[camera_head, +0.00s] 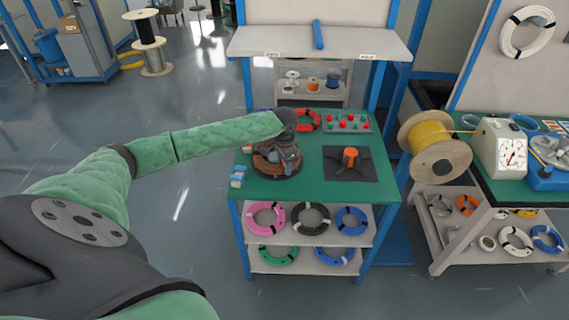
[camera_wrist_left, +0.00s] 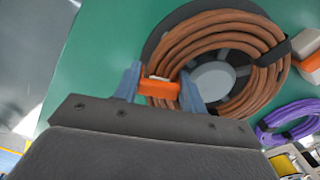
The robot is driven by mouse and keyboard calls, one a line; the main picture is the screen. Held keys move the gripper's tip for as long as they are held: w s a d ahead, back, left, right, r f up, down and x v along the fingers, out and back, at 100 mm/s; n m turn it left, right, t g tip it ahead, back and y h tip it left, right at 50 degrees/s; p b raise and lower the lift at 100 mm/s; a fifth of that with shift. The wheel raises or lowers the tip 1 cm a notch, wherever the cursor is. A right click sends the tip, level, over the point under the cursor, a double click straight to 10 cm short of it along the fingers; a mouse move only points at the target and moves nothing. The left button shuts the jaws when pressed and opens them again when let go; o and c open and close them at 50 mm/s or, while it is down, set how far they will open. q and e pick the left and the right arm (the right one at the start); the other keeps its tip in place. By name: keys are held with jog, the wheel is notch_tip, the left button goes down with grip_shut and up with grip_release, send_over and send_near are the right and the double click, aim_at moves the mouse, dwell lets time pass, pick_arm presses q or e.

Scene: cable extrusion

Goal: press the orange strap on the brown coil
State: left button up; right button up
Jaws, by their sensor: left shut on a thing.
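The brown coil (camera_head: 263,170) lies at the left of the green table, partly hidden under my left gripper (camera_head: 286,162). In the left wrist view the brown coil (camera_wrist_left: 215,25) lies around a dark hub with a grey centre. The orange strap (camera_wrist_left: 160,88) sits across the coil's near-left side. My left gripper (camera_wrist_left: 161,88) has one blue-grey finger on each side of the strap and is shut on it. A black strap (camera_wrist_left: 272,54) wraps the coil's right side. The orange strap is not distinct in the head view. My right gripper is in neither view.
An orange post on a black mat (camera_head: 362,172) stands right of the coil. A red coil (camera_head: 307,121) and a tray of red and green pieces (camera_head: 350,124) lie behind. A purple coil (camera_wrist_left: 290,122) is close by in the wrist view. Small blue-and-white items (camera_head: 238,176) lie at the left edge.

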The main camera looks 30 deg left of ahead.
pick_arm(q)
jog(key=shift+f, duration=0.3)
dwell(0.4)
jog(key=shift+s+f+p, duration=0.1)
jog(key=shift+f+p, duration=0.1)
jog(key=shift+p, duration=0.45)
dwell(1.3)
dwell(0.4)
jog(key=o, duration=0.9)
jog(key=shift+c, duration=0.2)
jog(key=shift+r, duration=0.15)
jog(key=shift+a+r, duration=0.1)
